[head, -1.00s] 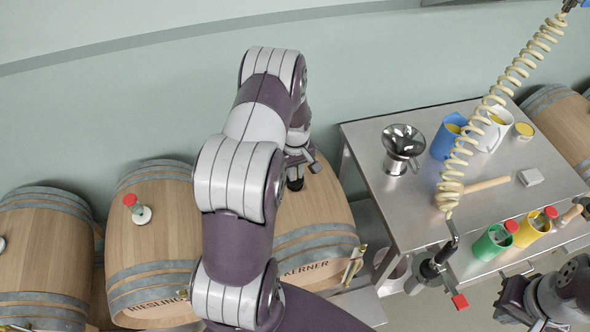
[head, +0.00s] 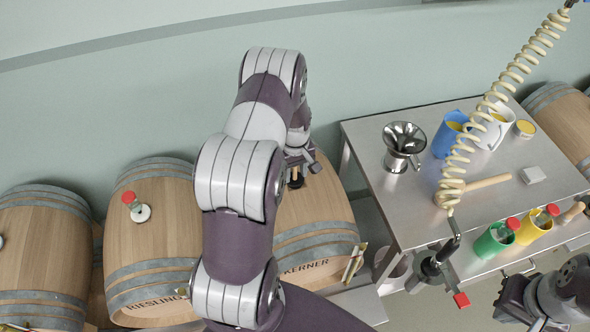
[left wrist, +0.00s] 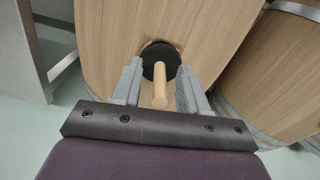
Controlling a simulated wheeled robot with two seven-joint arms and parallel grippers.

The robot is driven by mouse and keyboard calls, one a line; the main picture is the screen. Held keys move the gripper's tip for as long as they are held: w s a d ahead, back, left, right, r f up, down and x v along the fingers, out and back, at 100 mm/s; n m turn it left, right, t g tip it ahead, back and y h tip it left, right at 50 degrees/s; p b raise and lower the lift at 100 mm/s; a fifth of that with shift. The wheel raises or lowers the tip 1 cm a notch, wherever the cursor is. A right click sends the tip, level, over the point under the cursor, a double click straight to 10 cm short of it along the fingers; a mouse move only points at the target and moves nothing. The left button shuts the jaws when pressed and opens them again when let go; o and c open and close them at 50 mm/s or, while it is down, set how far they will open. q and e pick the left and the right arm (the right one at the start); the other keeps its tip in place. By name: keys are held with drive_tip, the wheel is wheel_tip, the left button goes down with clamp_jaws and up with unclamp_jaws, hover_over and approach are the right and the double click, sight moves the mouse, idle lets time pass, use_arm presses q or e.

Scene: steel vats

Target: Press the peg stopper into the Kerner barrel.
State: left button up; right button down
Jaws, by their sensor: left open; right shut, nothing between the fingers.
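The Kerner barrel (head: 325,208) lies on its side left of the steel table, partly hidden by my left arm. In the left wrist view its wooden side (left wrist: 110,35) fills the upper middle. The peg stopper (left wrist: 160,88), a pale wooden peg at a round black disk (left wrist: 160,58), is at the barrel's top. How deep it sits cannot be told. My left gripper (head: 295,182) is low over the barrel. Its open fingers (left wrist: 160,90) stand on either side of the peg, with gaps. My right gripper (head: 508,312) is shut and empty at the lower right, away from the barrel.
The Riesling barrel (head: 150,235) with a red-topped fitting stands to the left, another barrel (head: 42,240) beyond. The steel table (head: 375,185) holds a funnel (head: 402,145), jugs and a mallet. A coiled hose (head: 480,120) hangs in front of it, ending in a nozzle (head: 435,265).

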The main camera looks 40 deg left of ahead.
use_arm(q)
drive_tip(key=shift+r, duration=0.15)
drive_tip(key=shift+w+r+b, duration=0.1)
drive_tip(key=shift+r+b, duration=0.2)
drive_tip(key=shift+r, duration=0.05)
wheel_tip(320, 180, up, 11)
drive_tip(key=b, duration=0.3)
drive_tip(key=shift+f, duration=0.15)
drive_tip(key=shift+r, duration=0.5)
